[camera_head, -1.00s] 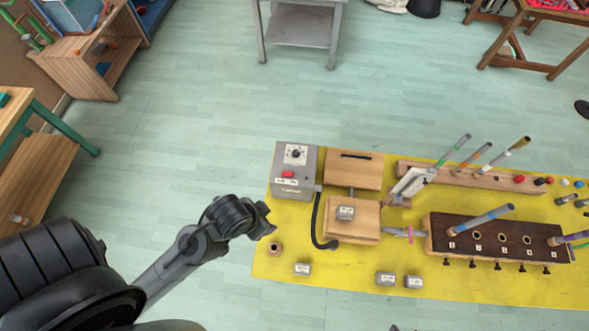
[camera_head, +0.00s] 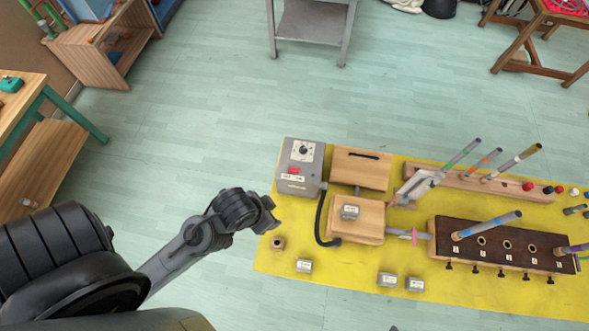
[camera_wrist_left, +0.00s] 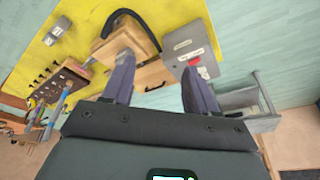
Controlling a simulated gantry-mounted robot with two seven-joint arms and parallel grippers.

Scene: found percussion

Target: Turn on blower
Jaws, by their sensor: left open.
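The blower looks to be the grey control box (camera_head: 300,167) with a dark dial (camera_head: 303,150) and a red switch (camera_head: 293,171), at the left end of the yellow mat. A black hose (camera_head: 321,220) runs from it to the wooden boxes (camera_head: 357,218). My left gripper (camera_head: 274,214) is just in front of the box, apart from it. In the left wrist view the two fingers (camera_wrist_left: 158,85) are spread and empty, with the grey box (camera_wrist_left: 190,48) and red switch (camera_wrist_left: 194,61) beyond the finger on the right. My right gripper is not in view.
The yellow mat (camera_head: 345,272) holds several small grey blocks, a small wooden piece (camera_head: 277,243) and a dark block with tubes (camera_head: 500,245). A wooden rack with sticks (camera_head: 470,180) lies behind. The floor left of the mat is clear.

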